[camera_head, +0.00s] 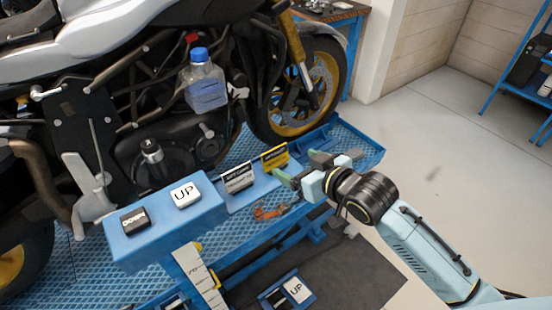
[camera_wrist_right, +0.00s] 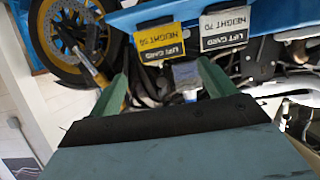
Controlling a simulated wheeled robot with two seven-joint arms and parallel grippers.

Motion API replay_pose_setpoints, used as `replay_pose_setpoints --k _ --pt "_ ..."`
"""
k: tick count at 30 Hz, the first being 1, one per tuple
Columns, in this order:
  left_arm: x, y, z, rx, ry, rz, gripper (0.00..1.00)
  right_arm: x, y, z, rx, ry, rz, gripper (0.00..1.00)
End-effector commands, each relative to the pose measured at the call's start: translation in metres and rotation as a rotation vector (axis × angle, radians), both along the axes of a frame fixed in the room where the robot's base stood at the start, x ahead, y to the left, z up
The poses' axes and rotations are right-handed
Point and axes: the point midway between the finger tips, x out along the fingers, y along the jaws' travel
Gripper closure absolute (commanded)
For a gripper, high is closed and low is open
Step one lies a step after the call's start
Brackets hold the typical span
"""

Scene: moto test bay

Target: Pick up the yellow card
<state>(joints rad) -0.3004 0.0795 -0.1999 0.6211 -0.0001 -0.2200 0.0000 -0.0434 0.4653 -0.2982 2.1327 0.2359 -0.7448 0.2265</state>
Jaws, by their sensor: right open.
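The yellow card (camera_head: 274,157) stands upright in the blue holder at the right end of the bench box, beside a white-grey card (camera_head: 238,179). In the wrist view the yellow card (camera_wrist_right: 158,43) shows dark lettering reading lift card and weight, upside down. The grey card (camera_wrist_right: 226,29) is to its right. My right gripper (camera_head: 301,167) is open and empty, just right of the yellow card. In the wrist view its two green fingers (camera_wrist_right: 163,72) are apart, with the card beyond and between them, not touched. My left gripper is not in view.
A motorcycle (camera_head: 130,100) stands behind on the blue lift platform (camera_head: 365,150). A blue-capped bottle (camera_head: 205,82) is by its engine. Small orange item (camera_head: 268,212) lies below the cards. Floor at right is clear.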

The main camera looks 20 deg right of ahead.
Motion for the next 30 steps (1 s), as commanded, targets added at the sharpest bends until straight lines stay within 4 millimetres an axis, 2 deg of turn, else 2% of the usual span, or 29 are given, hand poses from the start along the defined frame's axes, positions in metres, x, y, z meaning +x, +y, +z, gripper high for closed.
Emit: replay_pose_setpoints --k 1,6,14,24,30 --pt "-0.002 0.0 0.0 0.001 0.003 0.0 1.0 0.01 0.003 -0.004 0.002 -0.001 -0.002 0.17" --pt "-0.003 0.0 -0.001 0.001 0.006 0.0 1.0 0.033 0.012 -0.015 0.0 -0.001 -0.001 0.17" --pt "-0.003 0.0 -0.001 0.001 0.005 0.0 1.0 0.047 0.018 -0.022 0.0 0.0 -0.001 0.17" --pt "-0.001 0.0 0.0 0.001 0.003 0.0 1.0 0.08 0.032 -0.044 -0.001 0.0 -0.001 0.17" --pt "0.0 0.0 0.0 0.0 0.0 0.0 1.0 0.085 0.033 -0.046 -0.002 -0.001 0.0 0.17"
